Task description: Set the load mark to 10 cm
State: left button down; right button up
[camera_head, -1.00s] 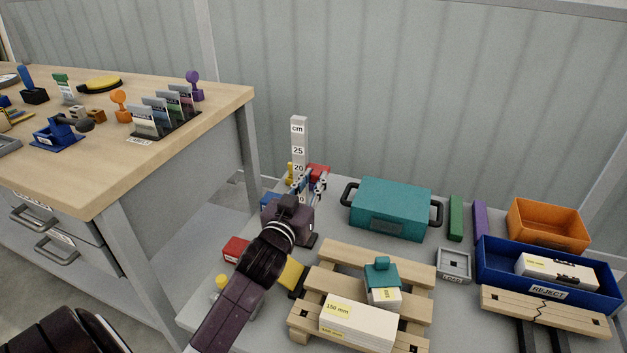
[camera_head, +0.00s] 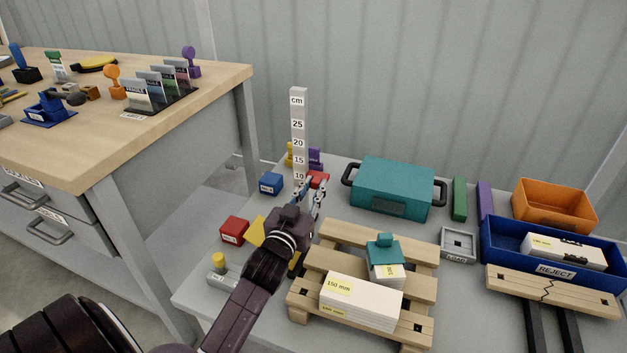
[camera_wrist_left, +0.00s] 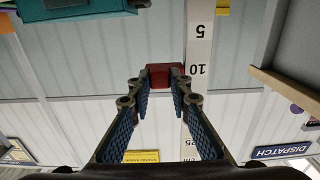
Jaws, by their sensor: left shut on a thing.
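The pale scale post (camera_head: 299,128) stands upright behind the pallet, with cm numbers from 25 down to 10 readable. The red load mark (camera_head: 318,179) sits at its right side, level with the 10 label. My left gripper (camera_head: 313,188) is shut on the mark and partly hides it and the lower post. In the left wrist view the red mark (camera_wrist_left: 165,75) lies between the fingertips (camera_wrist_left: 160,88), beside the 10 on the scale (camera_wrist_left: 197,70), which appears upside down. My right gripper is not in view.
A wooden pallet (camera_head: 345,238) with white boxes lies right of my left arm. A teal case (camera_head: 393,187) stands right of the post. A blue block (camera_head: 270,184) and a red block (camera_head: 234,231) lie to its left. A blue reject bin (camera_head: 490,240) is far right.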

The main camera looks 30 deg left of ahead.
pick_arm(q)
jog(key=shift+f, duration=0.2)
jog(key=c, duration=1.8)
grip_release()
jog(key=shift+o, duration=0.2)
jog(key=v, duration=1.2)
